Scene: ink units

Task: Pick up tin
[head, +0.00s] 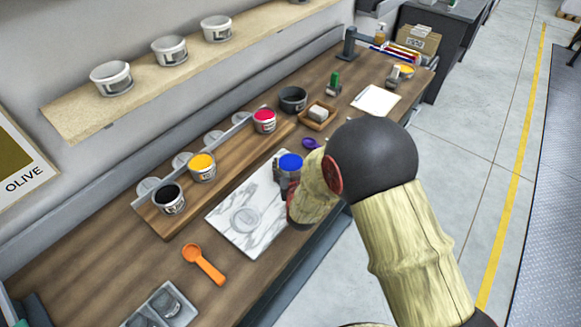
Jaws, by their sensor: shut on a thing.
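A tin of blue ink (290,162) is in the head view, near the upper right corner of the white marble slab (222,217). My gripper (288,181) is at this tin, shut on it, with my wrist and arm coming in from the right. The wrist hides much of the fingers and the tin's lower side. I cannot tell whether the tin touches the surface below. Other open tins stand on a wooden riser: black (171,198), yellow (202,168) and magenta (264,121).
An orange scoop (205,263) lies left of the slab, and a grey tray (160,308) holds dark cups at the front. A dark bowl (293,99), a wooden box (318,116) and a purple scoop (311,143) are behind the tin. White tubs (170,50) line the wall shelf.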

